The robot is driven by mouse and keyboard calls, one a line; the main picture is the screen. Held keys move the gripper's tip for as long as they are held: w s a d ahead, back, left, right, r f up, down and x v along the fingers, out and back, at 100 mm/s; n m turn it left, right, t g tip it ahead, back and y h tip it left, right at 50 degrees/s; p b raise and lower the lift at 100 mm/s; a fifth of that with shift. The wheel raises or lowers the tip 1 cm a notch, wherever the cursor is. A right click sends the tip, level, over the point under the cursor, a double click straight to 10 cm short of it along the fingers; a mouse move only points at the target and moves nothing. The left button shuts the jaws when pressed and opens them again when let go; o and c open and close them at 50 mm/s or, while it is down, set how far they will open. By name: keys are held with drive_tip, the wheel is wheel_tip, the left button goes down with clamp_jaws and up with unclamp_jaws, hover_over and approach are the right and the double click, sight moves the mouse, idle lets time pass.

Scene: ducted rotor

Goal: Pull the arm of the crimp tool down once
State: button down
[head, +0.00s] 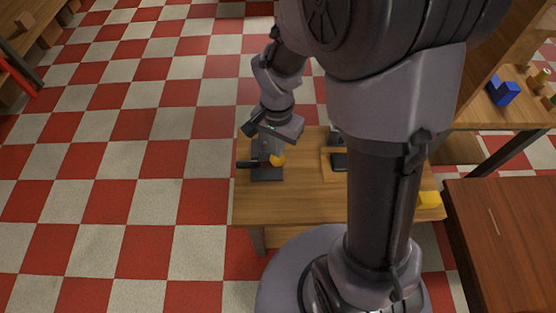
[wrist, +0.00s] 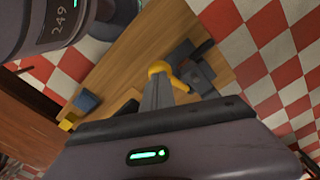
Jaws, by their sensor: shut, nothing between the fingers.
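The crimp tool (head: 267,173) stands on the near left part of the wooden table. It has a dark grey base and body, a black part sticking out to the left, and an orange-yellow knobbed arm (head: 278,160) on its right side. In the wrist view the dark tool (wrist: 200,78) lies beyond the yellow arm (wrist: 160,68). My gripper (wrist: 157,82) is shut and empty, its fingertips right by the yellow knob in that view. Whether they touch it I cannot tell. In the head view my gripper body hangs above the tool and hides part of it.
The wooden table (head: 300,200) also holds a tray with a dark item (head: 339,162) and a yellow block (head: 429,199) at its right. A shelf with blue blocks (head: 503,93) stands at the right. A dark red-brown table (head: 510,230) is at the near right.

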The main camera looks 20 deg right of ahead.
sight(278, 162)
drive_tip(key=shift+s+f+b, duration=0.2)
drive_tip(key=shift+f+b, duration=0.45)
drive_tip(key=shift+f, duration=0.15)
drive_tip(key=shift+s+a+f, duration=0.1)
drive_tip(key=shift+s, duration=0.05)
drive_tip(key=shift+s+a+f+b, duration=0.15)
drive_tip(key=shift+s+f+b, duration=0.3)
drive_tip(key=shift+f+b, duration=0.45)
drive_tip(key=shift+s+a+f+b, duration=0.1)
drive_tip(key=shift+s+f+b, duration=0.2)
drive_tip(key=shift+f+b, duration=0.6)
drive_tip(key=shift+r, duration=0.1)
drive_tip(key=shift+s+f+b, duration=0.15)
drive_tip(key=shift+f+b, duration=0.7)
drive_tip(key=shift+b, duration=0.05)
